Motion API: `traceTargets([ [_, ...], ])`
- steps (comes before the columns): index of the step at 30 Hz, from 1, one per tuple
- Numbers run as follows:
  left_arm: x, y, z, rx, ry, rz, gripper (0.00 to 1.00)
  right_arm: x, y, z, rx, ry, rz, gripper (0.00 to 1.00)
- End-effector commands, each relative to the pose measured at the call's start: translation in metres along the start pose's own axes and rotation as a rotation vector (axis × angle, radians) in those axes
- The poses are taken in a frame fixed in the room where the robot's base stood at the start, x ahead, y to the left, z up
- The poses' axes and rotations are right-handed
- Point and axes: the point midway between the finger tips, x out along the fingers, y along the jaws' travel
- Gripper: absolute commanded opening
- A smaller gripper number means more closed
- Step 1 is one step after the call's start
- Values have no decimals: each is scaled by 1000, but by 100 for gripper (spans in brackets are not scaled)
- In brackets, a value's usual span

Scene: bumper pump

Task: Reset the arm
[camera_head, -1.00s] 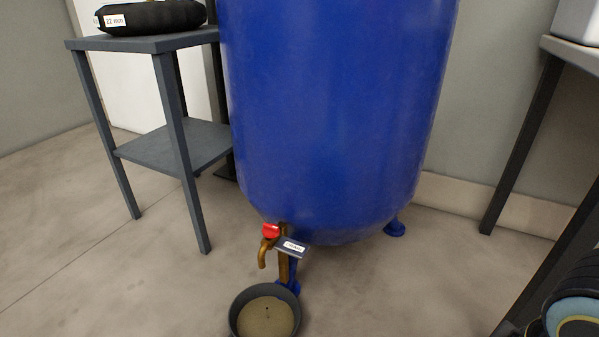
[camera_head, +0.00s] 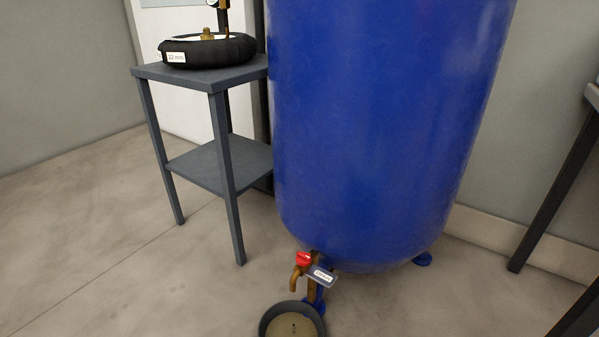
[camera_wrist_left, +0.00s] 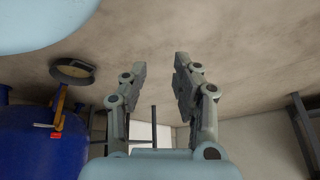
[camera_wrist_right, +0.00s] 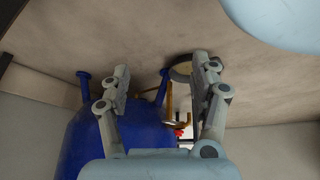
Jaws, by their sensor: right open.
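My left gripper (camera_wrist_left: 160,82) is open and empty in the left wrist view, with bare floor between and beyond its fingers. My right gripper (camera_wrist_right: 162,85) is open and empty in the right wrist view. The blue tank (camera_head: 385,130) and its drain tap with a red handle (camera_head: 304,259) show beyond the right fingers, apart from them. Neither gripper shows in the head view. The tank also shows at the left of the left wrist view (camera_wrist_left: 40,145).
A round pan (camera_head: 292,322) stands on the floor under the tap. A grey two-shelf stand (camera_head: 205,77) left of the tank bears a black ring-shaped bumper (camera_head: 208,50) with a 22 mm label. A table leg (camera_head: 555,190) stands at the right. The floor at the left is clear.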

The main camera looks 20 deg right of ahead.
Motion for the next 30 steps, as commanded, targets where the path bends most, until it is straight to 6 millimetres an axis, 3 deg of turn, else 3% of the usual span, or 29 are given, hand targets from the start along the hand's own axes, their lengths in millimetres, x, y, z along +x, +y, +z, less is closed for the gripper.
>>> traceTargets([
  [1,-14,-4,2,-2,-26,-5,29,-14,4,2,2,-26,5,62],
  [2,-15,-6,13,-4,-51,-7,29,-15,6,13,4,-51,7,62],
  [10,-53,-17,114,-16,-285,-18,29,-54,17,114,16,-286,18,62],
  [15,-78,-19,154,-20,-375,-20,29,-78,19,154,20,-376,20,62],
  [20,-83,-19,168,-21,-403,-20,29,-84,19,168,21,-404,20,62],
  [30,-82,-19,170,-21,-405,-20,29,-82,19,170,21,-406,20,62],
])
